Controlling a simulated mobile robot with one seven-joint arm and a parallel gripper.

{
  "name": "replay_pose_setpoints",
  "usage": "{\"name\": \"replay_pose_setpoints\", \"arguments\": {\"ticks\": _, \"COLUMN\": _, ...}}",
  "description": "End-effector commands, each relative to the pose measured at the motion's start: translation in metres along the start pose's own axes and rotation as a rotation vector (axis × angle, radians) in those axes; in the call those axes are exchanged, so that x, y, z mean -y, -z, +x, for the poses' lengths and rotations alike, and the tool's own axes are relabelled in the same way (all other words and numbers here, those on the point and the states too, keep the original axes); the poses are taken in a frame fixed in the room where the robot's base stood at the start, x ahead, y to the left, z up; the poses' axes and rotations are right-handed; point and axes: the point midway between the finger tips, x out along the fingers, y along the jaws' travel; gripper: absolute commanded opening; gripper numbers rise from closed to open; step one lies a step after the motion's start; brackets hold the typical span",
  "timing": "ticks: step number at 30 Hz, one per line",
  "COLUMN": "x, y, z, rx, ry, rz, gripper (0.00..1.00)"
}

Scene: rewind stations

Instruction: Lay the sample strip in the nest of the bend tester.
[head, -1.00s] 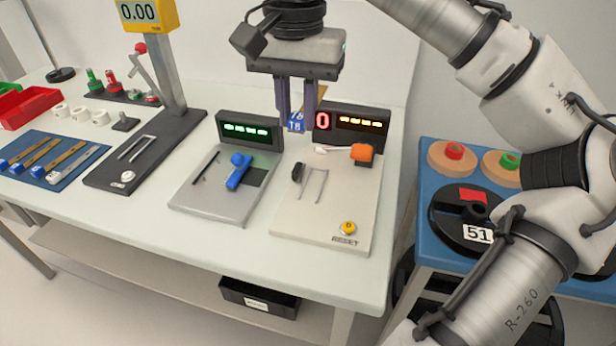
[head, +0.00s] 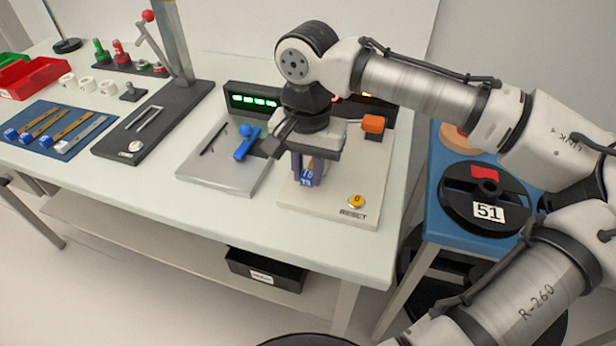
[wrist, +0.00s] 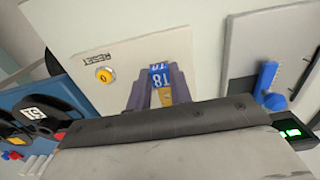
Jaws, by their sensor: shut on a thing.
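My gripper (head: 308,175) is shut on the sample strip, whose blue tag (head: 308,172) shows between the fingers. In the wrist view, the tag (wrist: 159,72) reads T8 and a tan length of strip (wrist: 165,95) shows behind it, between my fingers. The gripper is over the bend tester's pale plate (head: 330,210), which has a yellow reset button (head: 356,201) at its front and an orange block (head: 373,123) at its back. My gripper hides the nest, so I cannot tell whether the strip touches it.
Left of the tester stands a grey plate (head: 205,179) with a blue lever (head: 246,143) and a green-lit display (head: 252,100). A blue mat (head: 40,146) holds other strips at the far left. A black reel marked 51 (head: 487,194) lies on the blue-topped stand at the right.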

Motion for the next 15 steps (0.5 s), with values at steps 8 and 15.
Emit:
{"name": "replay_pose_setpoints", "arguments": {"ticks": 8, "x": 0.000, "y": 0.000, "z": 0.023, "rx": 0.000, "ry": 0.000, "rz": 0.000, "gripper": 0.00}}
{"name": "replay_pose_setpoints", "arguments": {"ticks": 15, "x": 0.000, "y": 0.000, "z": 0.025, "rx": 0.001, "ry": 0.001, "rz": 0.000, "gripper": 0.00}}
